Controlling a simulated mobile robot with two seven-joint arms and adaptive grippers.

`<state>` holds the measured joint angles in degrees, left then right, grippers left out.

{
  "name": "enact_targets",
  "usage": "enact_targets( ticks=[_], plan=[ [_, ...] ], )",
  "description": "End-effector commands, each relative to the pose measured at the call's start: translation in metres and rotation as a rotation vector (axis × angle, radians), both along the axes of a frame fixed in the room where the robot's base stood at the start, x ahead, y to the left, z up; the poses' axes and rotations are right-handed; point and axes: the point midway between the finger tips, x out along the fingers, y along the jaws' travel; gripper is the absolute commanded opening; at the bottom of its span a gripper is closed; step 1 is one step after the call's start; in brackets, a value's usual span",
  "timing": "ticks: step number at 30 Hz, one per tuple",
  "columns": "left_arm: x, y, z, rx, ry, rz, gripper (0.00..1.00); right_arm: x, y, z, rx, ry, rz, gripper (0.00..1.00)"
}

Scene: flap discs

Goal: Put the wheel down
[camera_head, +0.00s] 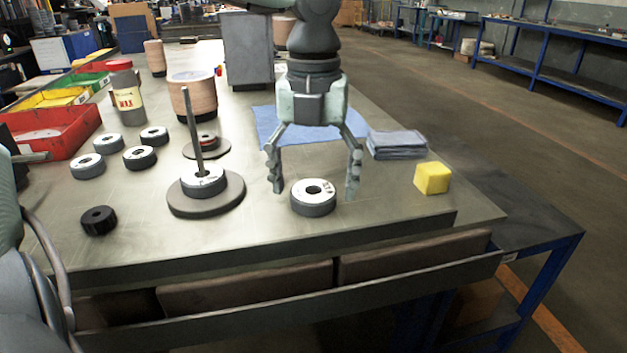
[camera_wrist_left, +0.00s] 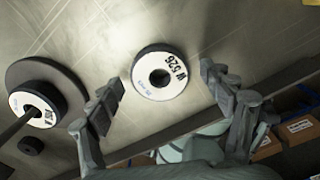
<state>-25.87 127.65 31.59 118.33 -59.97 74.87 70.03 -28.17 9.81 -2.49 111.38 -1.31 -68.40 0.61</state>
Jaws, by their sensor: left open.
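The wheel (camera_head: 313,205), a thick dark disc with a white labelled top and a centre hole, lies flat on the grey table (camera_head: 385,210) near its front edge. It also shows in the left wrist view (camera_wrist_left: 146,88). My left gripper (camera_head: 315,188) points down over it and is open. One finger is on each side of the wheel, with a gap to it on both sides. Another white-topped wheel (camera_head: 203,184) sits on a round base (camera_head: 231,196) with an upright rod, to the left. My right gripper is not in view.
Several similar wheels (camera_head: 139,157) and a small black ring (camera_head: 98,220) lie at the left. A blue cloth (camera_head: 262,120), folded cloths (camera_head: 396,145) and a yellow block (camera_head: 432,178) are behind and right. A red bin (camera_head: 50,130) stands at the far left.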

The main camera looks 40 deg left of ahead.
Motion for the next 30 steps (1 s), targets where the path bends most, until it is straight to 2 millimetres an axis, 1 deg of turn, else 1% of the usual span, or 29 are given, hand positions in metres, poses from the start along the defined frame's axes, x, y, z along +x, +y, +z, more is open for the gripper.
enact_targets(
  ticks=[5, 6, 8, 11, 18, 21, 25, 30],
  plan=[
    [0.000, 0.000, 0.002, 0.000, 0.000, 0.000, 0.80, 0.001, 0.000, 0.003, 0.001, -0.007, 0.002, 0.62],
    [0.000, 0.000, 0.004, -0.001, 0.000, 0.000, 0.80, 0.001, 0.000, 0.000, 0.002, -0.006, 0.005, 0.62],
    [0.001, 0.000, 0.009, 0.000, -0.004, 0.001, 0.80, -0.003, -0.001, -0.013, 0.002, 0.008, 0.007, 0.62],
    [0.002, 0.000, 0.028, 0.001, -0.007, 0.002, 0.80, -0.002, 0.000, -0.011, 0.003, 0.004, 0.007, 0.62],
    [0.001, 0.000, 0.082, 0.002, -0.004, 0.001, 0.80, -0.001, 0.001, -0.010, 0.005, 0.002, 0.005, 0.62],
    [0.000, 0.000, 0.100, 0.001, -0.003, -0.001, 0.80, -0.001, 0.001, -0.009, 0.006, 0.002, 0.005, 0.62],
    [0.000, 0.000, 0.116, 0.001, 0.000, -0.001, 0.80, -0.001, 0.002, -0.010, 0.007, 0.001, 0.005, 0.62],
    [0.000, 0.000, 0.123, 0.000, 0.001, -0.002, 0.80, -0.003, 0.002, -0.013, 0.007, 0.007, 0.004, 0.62]
  ],
)
